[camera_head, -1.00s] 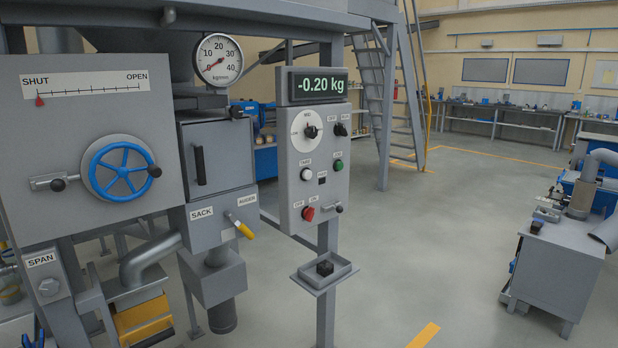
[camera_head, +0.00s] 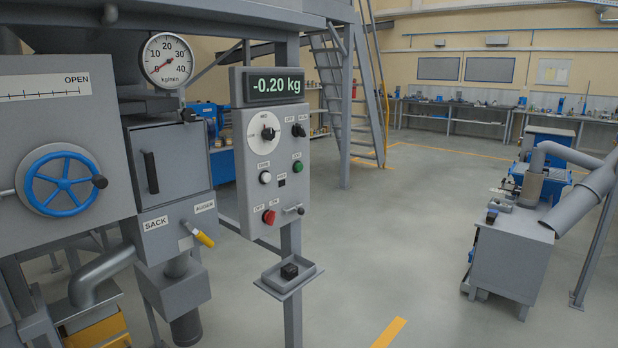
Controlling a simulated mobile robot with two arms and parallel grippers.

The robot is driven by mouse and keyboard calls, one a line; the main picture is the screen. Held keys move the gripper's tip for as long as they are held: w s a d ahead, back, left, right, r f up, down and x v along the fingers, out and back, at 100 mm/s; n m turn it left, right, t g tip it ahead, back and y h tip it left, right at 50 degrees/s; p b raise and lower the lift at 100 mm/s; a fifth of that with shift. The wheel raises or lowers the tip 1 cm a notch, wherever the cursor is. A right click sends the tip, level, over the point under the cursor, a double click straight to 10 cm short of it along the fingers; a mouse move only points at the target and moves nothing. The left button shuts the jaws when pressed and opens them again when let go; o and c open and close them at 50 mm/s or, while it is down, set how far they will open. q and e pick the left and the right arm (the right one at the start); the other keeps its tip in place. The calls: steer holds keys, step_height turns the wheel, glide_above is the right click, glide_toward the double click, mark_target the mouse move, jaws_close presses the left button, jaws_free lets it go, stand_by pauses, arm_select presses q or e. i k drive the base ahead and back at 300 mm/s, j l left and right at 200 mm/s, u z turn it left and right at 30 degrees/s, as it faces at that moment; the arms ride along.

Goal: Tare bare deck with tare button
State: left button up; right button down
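The control panel (camera_head: 270,195) stands on a grey post left of the picture's middle. Its display (camera_head: 275,86) reads -0.20 kg in green digits. The white tare button (camera_head: 265,178) sits on the panel's left side under a small label, which is too small to read surely. A green button (camera_head: 298,167) is to its right and a red button (camera_head: 268,217) is below. The weighing deck is not clearly identifiable in this view. Neither of my grippers shows in the head view.
The machine with a blue handwheel (camera_head: 62,182) and a dial gauge (camera_head: 166,60) fills the left. A small tray (camera_head: 289,283) holding a black block juts out below the panel. A grey cabinet (camera_head: 513,250) stands at right. The floor (camera_head: 400,235) between is clear.

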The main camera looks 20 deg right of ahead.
mark_target(265, 176)
steer(key=i+j+z, duration=0.8)
steer(key=j, duration=0.15)
steer(key=i+j, duration=0.4)
steer(key=j, duration=0.2)
steer(key=i+j, duration=0.15)
steer(key=j, duration=0.15)
